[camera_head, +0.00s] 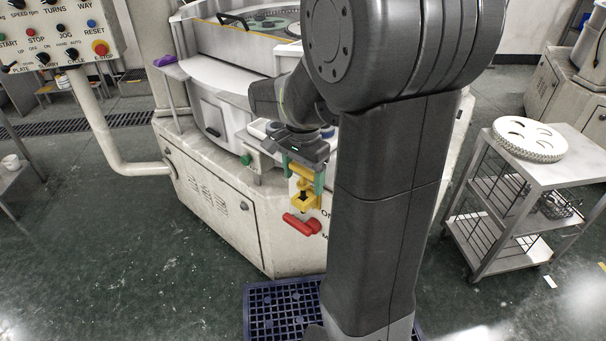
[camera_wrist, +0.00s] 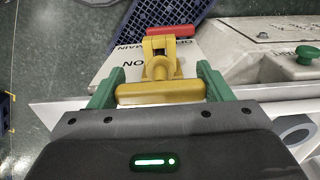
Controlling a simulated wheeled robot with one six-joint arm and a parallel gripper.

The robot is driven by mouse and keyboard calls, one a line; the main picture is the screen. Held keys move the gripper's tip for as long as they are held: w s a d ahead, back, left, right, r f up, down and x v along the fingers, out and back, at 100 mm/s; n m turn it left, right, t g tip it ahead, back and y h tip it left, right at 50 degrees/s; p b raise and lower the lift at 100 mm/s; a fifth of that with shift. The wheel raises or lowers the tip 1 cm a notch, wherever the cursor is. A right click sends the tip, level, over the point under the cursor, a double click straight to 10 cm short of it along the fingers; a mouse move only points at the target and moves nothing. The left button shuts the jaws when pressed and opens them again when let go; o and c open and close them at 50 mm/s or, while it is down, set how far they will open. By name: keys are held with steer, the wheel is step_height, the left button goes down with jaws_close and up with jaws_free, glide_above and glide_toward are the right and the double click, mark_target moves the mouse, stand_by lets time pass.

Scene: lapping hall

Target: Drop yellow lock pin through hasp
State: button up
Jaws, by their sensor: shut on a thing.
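My gripper (camera_head: 304,178) has green fingers and is shut on the yellow lock pin (camera_head: 300,169) by its crossbar. In the wrist view, the pin's crossbar (camera_wrist: 160,92) spans between the two fingers of my gripper (camera_wrist: 159,84). The yellow hasp (camera_head: 306,203) sticks out from the machine's front panel just below the pin, and it also shows beyond the crossbar in the wrist view (camera_wrist: 157,44). The pin's lower end lies close to the hasp; I cannot tell whether it is in the hole. A red handle (camera_head: 301,224) sits below the hasp.
The pale machine cabinet (camera_head: 215,190) stands behind the hasp, with a lettered plate beside it. A green knob (camera_wrist: 306,54) is on the machine to the right in the wrist view. A blue grid mat (camera_head: 270,310) lies on the floor. A trolley (camera_head: 562,172) stands at the right.

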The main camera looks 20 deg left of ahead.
mark_target(303, 183)
steer(key=shift+f+b, duration=1.15)
steer(key=shift+f, duration=0.65)
steer(key=o, duration=1.1)
steer(key=shift+o, duration=0.2)
steer(key=shift+r, duration=0.1)
step_height(303, 183, up, 14)
steer(key=shift+f, duration=0.2)
step_height(303, 183, down, 14)
steer(key=shift+r, duration=0.25)
steer(key=shift+r+p, duration=0.3)
steer(key=shift+p, duration=0.05)
